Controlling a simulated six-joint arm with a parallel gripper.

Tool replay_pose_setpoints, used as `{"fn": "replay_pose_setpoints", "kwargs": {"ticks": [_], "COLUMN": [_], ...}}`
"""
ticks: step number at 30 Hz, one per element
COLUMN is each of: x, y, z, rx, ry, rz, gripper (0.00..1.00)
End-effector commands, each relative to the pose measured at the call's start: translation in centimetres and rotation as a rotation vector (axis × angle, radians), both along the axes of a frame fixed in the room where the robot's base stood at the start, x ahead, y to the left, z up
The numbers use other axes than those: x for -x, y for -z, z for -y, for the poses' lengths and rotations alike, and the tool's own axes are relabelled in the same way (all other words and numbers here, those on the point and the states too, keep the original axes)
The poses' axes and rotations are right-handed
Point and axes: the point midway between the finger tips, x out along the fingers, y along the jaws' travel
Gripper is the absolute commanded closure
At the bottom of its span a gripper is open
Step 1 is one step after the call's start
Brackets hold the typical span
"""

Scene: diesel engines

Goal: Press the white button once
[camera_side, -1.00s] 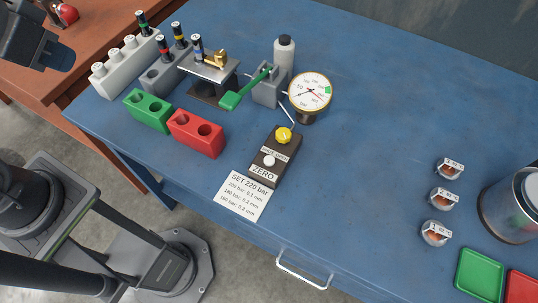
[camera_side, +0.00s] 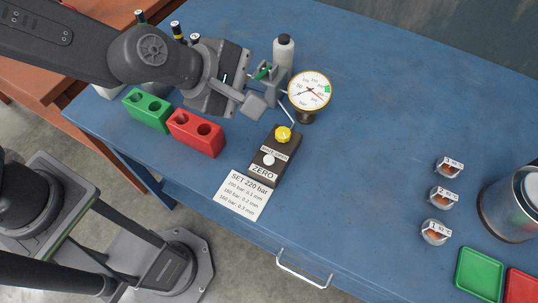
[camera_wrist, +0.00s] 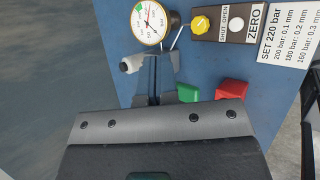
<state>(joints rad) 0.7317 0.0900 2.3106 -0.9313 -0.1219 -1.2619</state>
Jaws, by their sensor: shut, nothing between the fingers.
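The white button (camera_side: 268,160) sits on a dark box (camera_side: 260,179) marked ZERO, below a yellow knob (camera_side: 283,134). In the wrist view the white button (camera_wrist: 236,24) is near the top, beside the yellow knob (camera_wrist: 201,24). My gripper (camera_side: 252,103) is shut and empty, above the table up and left of the box, apart from the button. In the wrist view its fingers (camera_wrist: 153,80) point toward the gauge. My arm hides most of the pump and the injector racks behind it.
A round pressure gauge (camera_side: 310,91) stands right of my gripper, with a grey bottle (camera_side: 284,54) behind. Green (camera_side: 148,110) and red (camera_side: 196,133) blocks stand left of the box. A paper card (camera_side: 243,195) lies by it. The table's middle right is clear.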

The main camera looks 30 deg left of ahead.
Motion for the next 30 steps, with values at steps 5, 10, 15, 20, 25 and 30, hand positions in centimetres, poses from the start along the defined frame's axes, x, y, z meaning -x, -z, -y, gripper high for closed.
{"fn": "replay_pose_setpoints", "kwargs": {"ticks": [5,10,15,20,25,30], "x": [0.5,0.8,0.8,0.8,0.8,0.7], "y": [3.9,5.5,5.7,5.7,6.1,7.8], "z": [2.8,3.6,3.7,3.6,3.6,3.6], "rx": [0.103,0.148,0.158,0.156,0.152,0.149], "ry": [-0.226,-0.335,-0.356,-0.353,-0.353,-0.354], "rz": [-0.084,-0.105,-0.109,-0.108,-0.107,-0.108], "gripper": [1.0,1.0,1.0,1.0,1.0,1.0]}}
